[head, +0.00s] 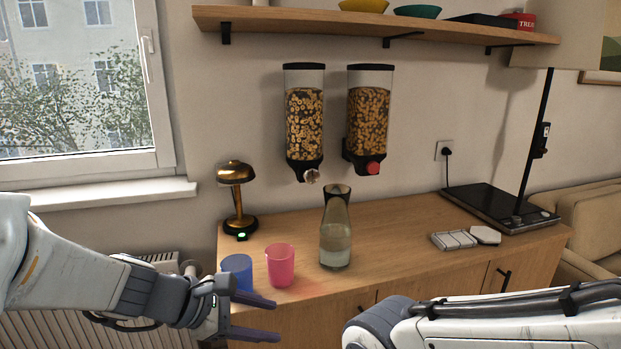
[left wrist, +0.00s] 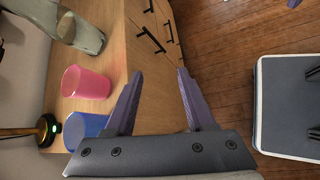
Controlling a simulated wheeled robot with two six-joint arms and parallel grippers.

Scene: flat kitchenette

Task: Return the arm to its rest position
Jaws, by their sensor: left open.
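My left gripper (head: 262,318) is open and empty, in front of the counter's front edge at its left end. Its two purple fingers also show spread in the left wrist view (left wrist: 158,88), with nothing between them. The left arm (head: 90,270) comes in from the left. A blue cup (head: 237,268) stands on the counter just behind the gripper, partly hidden by it. A pink cup (head: 280,265) stands to its right. My right arm (head: 500,318) crosses the lower right; its gripper is out of the picture.
A glass carafe (head: 336,240) and a brass lamp (head: 236,195) stand on the wooden counter (head: 400,240). Two cereal dispensers (head: 305,120) hang on the wall under a shelf (head: 370,28). White blocks (head: 455,240) and a black stand (head: 500,205) are at right. A radiator (head: 90,325) is at lower left.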

